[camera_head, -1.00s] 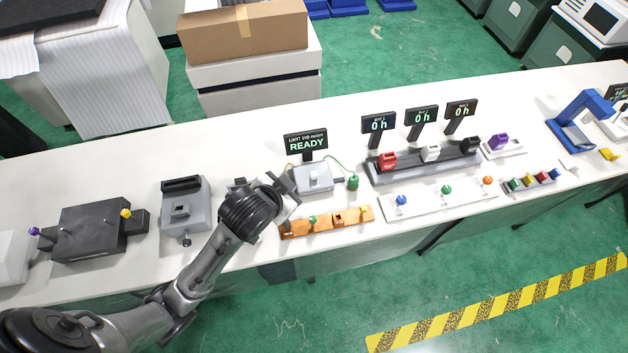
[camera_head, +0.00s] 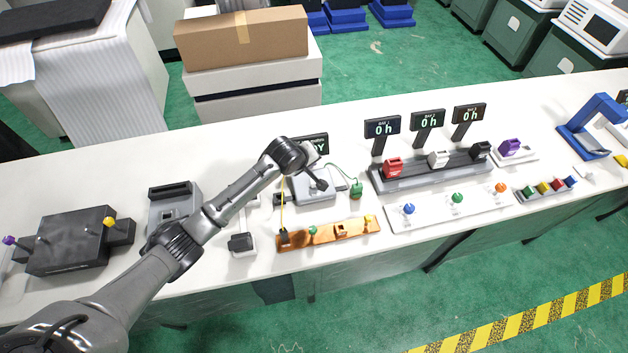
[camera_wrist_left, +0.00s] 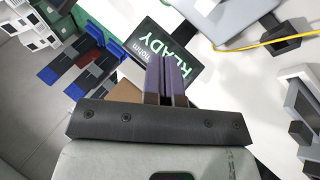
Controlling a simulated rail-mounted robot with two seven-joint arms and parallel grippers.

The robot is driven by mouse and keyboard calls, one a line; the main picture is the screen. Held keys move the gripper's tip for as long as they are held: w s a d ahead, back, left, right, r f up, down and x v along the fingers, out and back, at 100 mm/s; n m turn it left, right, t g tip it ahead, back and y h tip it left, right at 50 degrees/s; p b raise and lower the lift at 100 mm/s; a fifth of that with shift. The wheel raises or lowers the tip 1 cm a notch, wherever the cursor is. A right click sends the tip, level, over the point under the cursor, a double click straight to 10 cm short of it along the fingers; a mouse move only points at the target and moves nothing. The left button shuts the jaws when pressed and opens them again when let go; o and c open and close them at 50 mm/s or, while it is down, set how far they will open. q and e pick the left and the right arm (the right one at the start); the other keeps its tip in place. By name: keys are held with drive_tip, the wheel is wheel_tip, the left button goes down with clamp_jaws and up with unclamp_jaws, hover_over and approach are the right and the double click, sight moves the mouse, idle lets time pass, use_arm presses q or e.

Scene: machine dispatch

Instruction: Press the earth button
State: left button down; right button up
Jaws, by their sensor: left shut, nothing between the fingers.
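The grey tester box (camera_head: 305,190) stands on the white bench, with its small black display (camera_head: 318,146) behind it. The display reads READY in the wrist view (camera_wrist_left: 165,50); my arm covers much of it in the head view. My left gripper (camera_head: 321,186) points down over the right part of the tester. In the wrist view its dark fingers (camera_wrist_left: 166,82) are together and empty, in front of the display. No button marked earth can be made out; part of the tester is hidden by my wrist. I cannot tell whether the fingertips touch it. My right gripper is not in view.
An orange strip (camera_head: 330,232) with small parts lies in front of the tester. A yellow cable (camera_head: 282,205) and a green clip (camera_head: 356,190) are beside it. A bay rack (camera_head: 440,170) with coloured blocks stands to the right. A white panel (camera_head: 430,213) carries coloured knobs.

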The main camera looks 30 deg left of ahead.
use_arm(q)
drive_tip(key=shift+w+d+r+n+t+h, duration=0.1)
drive_tip(key=shift+w+d+n+t+h, duration=0.15)
drive_tip(key=shift+n, duration=2)
drive_tip(key=shift+w+n+t+h, duration=0.2)
drive_tip(key=shift+w+n, duration=0.1)
drive_tip(key=shift+n, duration=1.9)
drive_tip(key=shift+w+d+r+n+t+h, duration=0.15)
drive_tip(key=shift+w+n+t, duration=0.15)
drive_tip(key=shift+n, duration=1.95)
drive_tip(key=shift+f, duration=0.1)
drive_tip(key=shift+f, duration=0.15)
drive_tip(key=b, duration=0.9)
hover_over(314, 182)
wheel_tip(314, 182, down, 7)
drive_tip(key=shift+w+r, duration=0.1)
drive_tip(key=shift+r, duration=0.1)
drive_tip(key=shift+f, duration=0.2)
drive_tip(key=shift+d+f, duration=0.1)
drive_tip(key=shift+f, duration=0.7)
